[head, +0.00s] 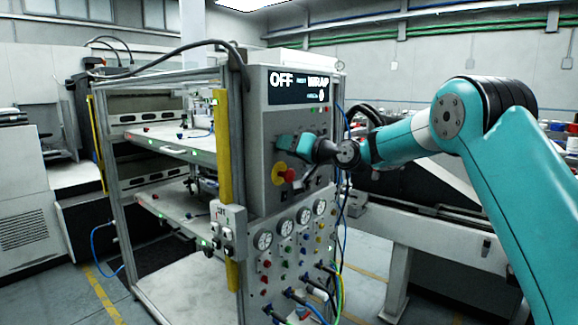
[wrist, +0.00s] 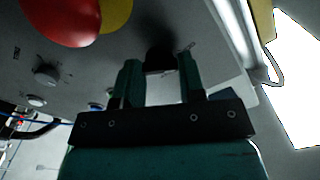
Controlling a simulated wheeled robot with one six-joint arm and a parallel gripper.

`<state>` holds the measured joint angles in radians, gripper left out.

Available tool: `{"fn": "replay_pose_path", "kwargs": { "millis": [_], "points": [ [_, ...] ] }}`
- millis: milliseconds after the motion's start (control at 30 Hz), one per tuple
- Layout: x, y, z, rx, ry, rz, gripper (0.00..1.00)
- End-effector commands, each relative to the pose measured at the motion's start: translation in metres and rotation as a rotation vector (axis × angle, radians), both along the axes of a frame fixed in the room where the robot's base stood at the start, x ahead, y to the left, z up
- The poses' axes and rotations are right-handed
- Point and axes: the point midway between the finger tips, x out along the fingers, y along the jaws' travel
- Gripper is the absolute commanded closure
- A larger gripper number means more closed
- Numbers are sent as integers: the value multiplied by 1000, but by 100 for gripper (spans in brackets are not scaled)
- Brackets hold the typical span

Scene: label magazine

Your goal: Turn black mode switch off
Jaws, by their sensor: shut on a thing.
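The black mode switch (wrist: 160,59) shows in the wrist view as a dark knob on the grey panel, between the fingertips of my gripper (wrist: 160,70). The two green fingers are shut on it, one on each side. In the head view my gripper (head: 288,143) is against the upper part of the control panel (head: 260,125) and hides the switch. The display (head: 300,85) above it reads "OFF" in large letters at left, with what looks like "WRAP" at right.
A red mushroom button on a yellow base (head: 289,175) sits just below my gripper; its red cap (wrist: 62,18) is close in the wrist view. Gauges (head: 285,227), small knobs and hoses fill the lower panel. A yellow post (head: 223,150) stands left of the panel.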

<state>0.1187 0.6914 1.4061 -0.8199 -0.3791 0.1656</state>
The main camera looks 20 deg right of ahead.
Motion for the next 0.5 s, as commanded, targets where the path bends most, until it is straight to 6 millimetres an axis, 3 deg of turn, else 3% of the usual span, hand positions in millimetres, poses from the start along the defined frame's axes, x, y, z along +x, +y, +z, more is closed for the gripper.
{"fn": "replay_pose_path", "kwargs": {
  "millis": [33,500],
  "points": [
    [0,0,-7,-23,-16,0,87],
    [0,0,-1,-132,-93,0,87]
  ]
}}
